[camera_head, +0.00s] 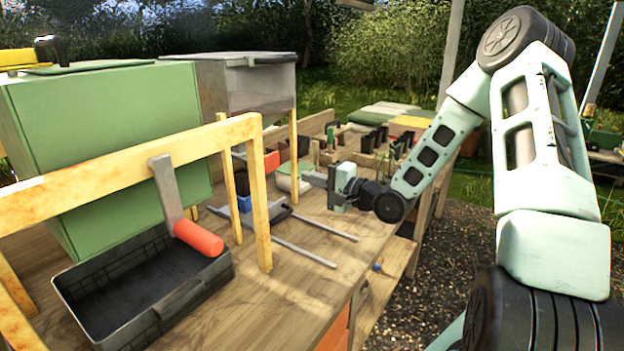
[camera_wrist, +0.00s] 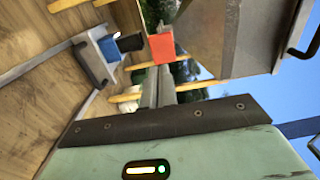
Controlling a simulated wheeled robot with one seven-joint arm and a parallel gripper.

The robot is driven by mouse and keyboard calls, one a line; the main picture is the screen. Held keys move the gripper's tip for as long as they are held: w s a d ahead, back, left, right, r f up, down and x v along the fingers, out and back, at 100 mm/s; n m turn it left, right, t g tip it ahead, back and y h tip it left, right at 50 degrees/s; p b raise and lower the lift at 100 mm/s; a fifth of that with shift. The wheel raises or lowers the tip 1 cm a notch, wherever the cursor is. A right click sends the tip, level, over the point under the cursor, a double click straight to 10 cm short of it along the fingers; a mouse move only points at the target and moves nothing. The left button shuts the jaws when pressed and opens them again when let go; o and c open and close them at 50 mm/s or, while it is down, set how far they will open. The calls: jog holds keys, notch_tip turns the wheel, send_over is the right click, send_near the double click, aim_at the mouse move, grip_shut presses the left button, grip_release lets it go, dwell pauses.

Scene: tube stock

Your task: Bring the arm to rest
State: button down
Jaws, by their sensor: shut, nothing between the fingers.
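My arm reaches from the right side of the head view over the wooden workbench (camera_head: 290,292). My gripper (camera_head: 308,177) is at its end, above the bench's right part, pointing left. Its fingers are shut with nothing between them. In the wrist view the shut fingers of my gripper (camera_wrist: 157,88) show at the middle, beyond the green gripper body. They look apart from the things around them. Below and left of the gripper, a grey metal piece with two long rods (camera_head: 302,240) lies on the bench. A blue block (camera_head: 244,203) stands on that piece and also shows in the wrist view (camera_wrist: 108,48).
A wooden frame (camera_head: 130,165) stands at the bench's left, with a red-handled tool (camera_head: 198,237) hanging over a black tray (camera_head: 85,312). A green box (camera_head: 110,145) and a grey cabinet (camera_head: 215,90) stand behind. Several dark items fill a rack (camera_head: 365,160) beyond my gripper. The front bench top is clear.

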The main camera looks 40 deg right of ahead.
dwell(0.4)
jog(key=s+a+f+n+g+h, duration=0.3)
jog(key=a+f+n+g, duration=0.1)
jog(key=f+n+g, duration=0.2)
jog(key=s+a+r+n+g+h, duration=0.2)
jog(key=s+a+n+g, duration=0.15)
jog(key=s, duration=0.55)
jog(key=s+a+r+n+g+h, duration=0.1)
jog(key=s+a+r+n+g, duration=0.15)
jog(key=s+n+g, duration=0.4)
jog(key=s+a+n+g, duration=0.1)
jog(key=s+a+n, duration=0.4)
jog(key=s+a, duration=0.9)
jog(key=a+r, duration=0.1)
jog(key=a, duration=0.2)
jog(key=shift+s+n, duration=0.4)
